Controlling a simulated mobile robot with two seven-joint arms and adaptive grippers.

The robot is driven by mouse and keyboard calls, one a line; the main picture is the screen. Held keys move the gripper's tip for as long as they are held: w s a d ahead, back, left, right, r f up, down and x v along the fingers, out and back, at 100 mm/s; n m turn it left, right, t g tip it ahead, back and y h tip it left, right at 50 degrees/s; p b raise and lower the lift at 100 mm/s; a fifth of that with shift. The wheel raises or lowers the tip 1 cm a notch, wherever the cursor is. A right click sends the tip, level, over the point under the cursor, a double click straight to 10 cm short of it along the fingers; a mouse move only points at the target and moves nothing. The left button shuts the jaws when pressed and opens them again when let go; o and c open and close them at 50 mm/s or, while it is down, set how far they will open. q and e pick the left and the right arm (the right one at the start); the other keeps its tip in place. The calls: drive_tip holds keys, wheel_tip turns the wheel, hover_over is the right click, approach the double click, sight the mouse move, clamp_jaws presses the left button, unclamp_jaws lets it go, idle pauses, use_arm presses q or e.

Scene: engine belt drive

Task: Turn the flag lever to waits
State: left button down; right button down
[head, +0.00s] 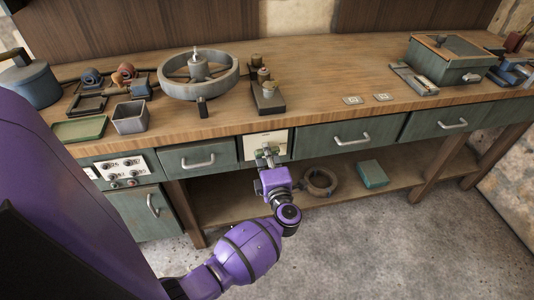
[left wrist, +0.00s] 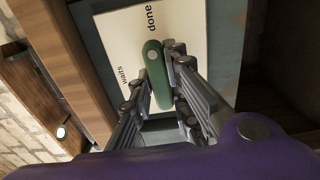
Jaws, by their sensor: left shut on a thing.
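The flag lever is a green rounded bar (left wrist: 154,62) on a cream plate (left wrist: 112,42) in the left wrist view. The plate has the word "done" near the lever's tip and "waits" to the left of the lever. The lever's tip points more toward "done". In the head view the plate (head: 254,141) is on the bench front between two drawers. My left gripper (head: 267,155) is in front of it, its fingers shut on the lever from both sides. The lever's lower end is partly hidden by the fingers. My right gripper is not seen.
Drawers with handles flank the plate, left (head: 198,158) and right (head: 350,136). A knob panel (head: 122,170) is further left. A handwheel (head: 199,75) stands on the bench top (head: 330,75). The shelf below holds a ring (head: 320,182) and a green box (head: 371,174).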

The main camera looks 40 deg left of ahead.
use_arm(q)
drive_tip(key=n, duration=0.1)
drive_tip(key=n+b, duration=0.1)
drive_tip(key=shift+s+f+n+b, duration=0.1)
drive_tip(key=shift+f+n+b, duration=0.2)
drive_tip(key=n+b, duration=0.2)
drive_tip(key=n, duration=0.1)
drive_tip(key=shift+n, duration=0.3)
drive_tip(key=n+b, duration=0.2)
drive_tip(key=n, duration=0.1)
drive_tip(key=shift+d+f+n+b, duration=0.1)
drive_tip(key=shift+n+b, duration=0.2)
drive_tip(key=shift+n, duration=0.1)
drive_tip(key=n+b, duration=0.3)
drive_tip(key=n, duration=0.1)
drive_tip(key=n+b, duration=0.1)
drive_tip(key=n, duration=0.2)
drive_tip(key=shift+w+b, duration=0.2)
drive_tip(key=shift+b, duration=0.15)
drive_tip(key=shift+n, duration=0.3)
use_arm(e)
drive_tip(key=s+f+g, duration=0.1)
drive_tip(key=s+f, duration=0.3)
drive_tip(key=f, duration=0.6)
use_arm(q)
drive_tip(key=shift+d, duration=0.1)
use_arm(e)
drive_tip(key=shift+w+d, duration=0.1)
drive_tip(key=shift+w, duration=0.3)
